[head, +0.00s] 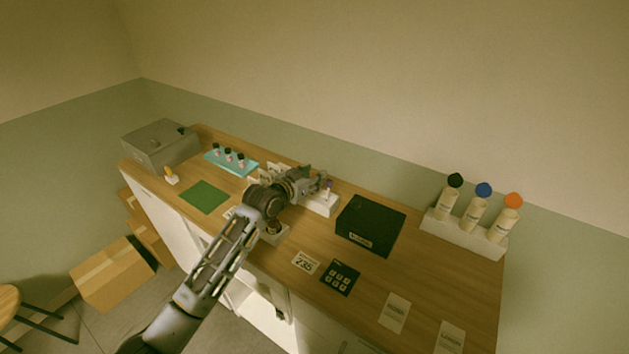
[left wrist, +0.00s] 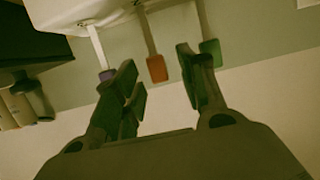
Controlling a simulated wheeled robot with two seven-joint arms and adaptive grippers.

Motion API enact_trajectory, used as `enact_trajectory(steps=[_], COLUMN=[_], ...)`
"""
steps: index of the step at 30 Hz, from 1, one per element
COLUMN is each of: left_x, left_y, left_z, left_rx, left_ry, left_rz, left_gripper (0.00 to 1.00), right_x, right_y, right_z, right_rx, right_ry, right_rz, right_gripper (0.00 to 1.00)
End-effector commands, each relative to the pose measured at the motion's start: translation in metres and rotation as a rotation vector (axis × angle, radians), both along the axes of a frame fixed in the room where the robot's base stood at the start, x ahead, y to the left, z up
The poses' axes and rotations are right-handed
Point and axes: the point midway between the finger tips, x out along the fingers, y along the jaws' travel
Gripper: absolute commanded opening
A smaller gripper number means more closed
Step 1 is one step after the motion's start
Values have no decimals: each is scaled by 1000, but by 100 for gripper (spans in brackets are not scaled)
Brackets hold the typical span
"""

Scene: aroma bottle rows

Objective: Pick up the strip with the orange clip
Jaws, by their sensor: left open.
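The strip with the orange clip (left wrist: 157,68) shows in the left wrist view, a pale strip running up to a white holder (left wrist: 85,12). Its clip appears between the fingers of my left gripper (left wrist: 160,62), which is open; no contact is visible. A strip with a purple clip (left wrist: 106,75) is to the left, by one finger. A strip with a green clip (left wrist: 211,50) is to the right, beside the other finger. In the head view my left gripper (head: 322,184) is at the white holder (head: 322,207) and hides most of the strips.
A black box (head: 370,225) stands right of the holder. A white rack (head: 465,236) with black, blue and orange capped bottles is farther right. A teal tray (head: 217,163) with small bottles, a green mat (head: 204,197) and a grey metal box (head: 160,145) are to the left.

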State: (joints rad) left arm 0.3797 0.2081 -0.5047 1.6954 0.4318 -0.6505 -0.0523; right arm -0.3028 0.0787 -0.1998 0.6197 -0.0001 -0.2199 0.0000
Motion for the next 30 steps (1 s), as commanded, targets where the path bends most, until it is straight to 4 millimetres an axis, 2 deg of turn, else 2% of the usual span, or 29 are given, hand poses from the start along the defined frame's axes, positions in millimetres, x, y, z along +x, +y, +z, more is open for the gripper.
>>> enact_trajectory(steps=[3,11,23,30], left_x=[0,0,0,0], left_y=[0,0,0,0], left_z=[0,0,2,18], left_rx=[0,0,0,0], left_ry=[0,0,0,-3], left_rz=[0,0,0,-1], left_gripper=[38,6,6,6], right_x=[-1,1,3,3], right_y=[8,5,-4,-4], right_z=[0,0,0,-2], right_rx=[8,4,-5,-5], right_ry=[1,-1,-3,-3], right_rz=[-2,-1,2,2], right_gripper=[45,45,45,45])
